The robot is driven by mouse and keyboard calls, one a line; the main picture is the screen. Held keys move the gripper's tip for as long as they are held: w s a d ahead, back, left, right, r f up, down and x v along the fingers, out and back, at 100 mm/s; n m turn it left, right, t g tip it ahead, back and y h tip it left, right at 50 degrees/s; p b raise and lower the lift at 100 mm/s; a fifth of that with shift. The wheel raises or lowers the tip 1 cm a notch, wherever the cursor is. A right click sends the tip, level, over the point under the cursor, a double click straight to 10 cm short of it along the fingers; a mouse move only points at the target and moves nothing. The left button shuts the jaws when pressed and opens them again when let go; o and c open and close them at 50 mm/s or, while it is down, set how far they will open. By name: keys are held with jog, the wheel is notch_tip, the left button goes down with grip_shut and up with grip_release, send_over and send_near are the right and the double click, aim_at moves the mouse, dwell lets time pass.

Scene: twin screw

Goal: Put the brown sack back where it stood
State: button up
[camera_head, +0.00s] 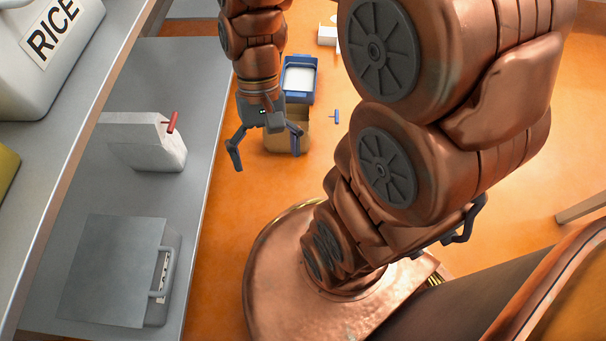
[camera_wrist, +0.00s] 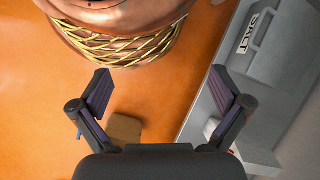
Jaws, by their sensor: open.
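My gripper (camera_head: 265,156) is open and empty, pointing down over the orange floor beside the shelf. In the wrist view its fingers (camera_wrist: 160,80) are spread wide with only floor between the tips. A tan-brown, boxy thing (camera_head: 274,141) stands on the floor behind and partly hidden by my gripper. It also shows in the wrist view (camera_wrist: 124,127), low between the fingers and apart from them. It is the only thing that could be the brown sack, but I cannot tell whether it is a sack or a box.
A blue container with a white top (camera_head: 299,80) stands just behind it. A small blue item (camera_head: 336,117) lies on the floor. The grey lower shelf (camera_head: 110,190) holds a pale block-like container (camera_head: 150,150) and a grey case (camera_head: 115,270). A RICE container (camera_head: 45,60) stands above.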

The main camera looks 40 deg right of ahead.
jog(key=s+d+n+h, duration=0.2)
jog(key=s+n+h, duration=0.1)
jog(key=s, duration=0.5)
jog(key=shift+r+t, duration=0.3)
jog(key=shift+r, duration=0.05)
jog(key=shift+a+r, duration=0.1)
